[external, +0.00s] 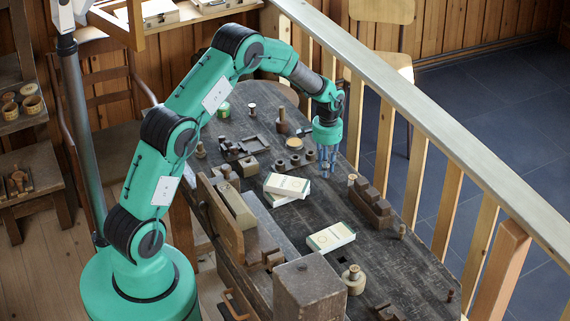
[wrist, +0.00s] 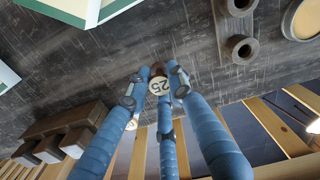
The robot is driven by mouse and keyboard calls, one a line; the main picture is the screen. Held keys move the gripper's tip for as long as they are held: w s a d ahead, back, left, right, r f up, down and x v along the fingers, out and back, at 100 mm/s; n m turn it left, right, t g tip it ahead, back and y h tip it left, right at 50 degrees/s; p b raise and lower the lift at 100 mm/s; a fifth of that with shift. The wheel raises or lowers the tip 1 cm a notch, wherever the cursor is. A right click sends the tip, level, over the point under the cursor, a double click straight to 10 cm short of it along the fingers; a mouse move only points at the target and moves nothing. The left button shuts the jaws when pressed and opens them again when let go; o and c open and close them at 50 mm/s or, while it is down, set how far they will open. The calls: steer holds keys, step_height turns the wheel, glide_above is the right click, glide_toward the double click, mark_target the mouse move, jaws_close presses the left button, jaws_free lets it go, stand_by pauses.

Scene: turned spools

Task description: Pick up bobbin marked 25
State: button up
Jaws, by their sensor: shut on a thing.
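The bobbin marked 25 (wrist: 158,86) shows a pale round end with the number 25 and a brown part behind it. In the wrist view it sits between the tips of my gripper's blue fingers (wrist: 155,88), which are closed around it. In the external view my gripper (external: 327,168) points down over the right side of the dark table (external: 380,243), and the bobbin is too small and covered to make out. I cannot tell whether the bobbin touches the table.
A pale-topped spool (external: 352,180) and a block rack (external: 369,209) stand to the right. Pale boxes (external: 287,185) and another box (external: 331,237) lie to the left and in front. A wooden railing (external: 430,125) runs along the table's right side.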

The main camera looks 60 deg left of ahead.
step_height(320, 180, up, 9)
steer(key=shift+r+p, duration=0.2)
steer(key=shift+p, duration=0.55)
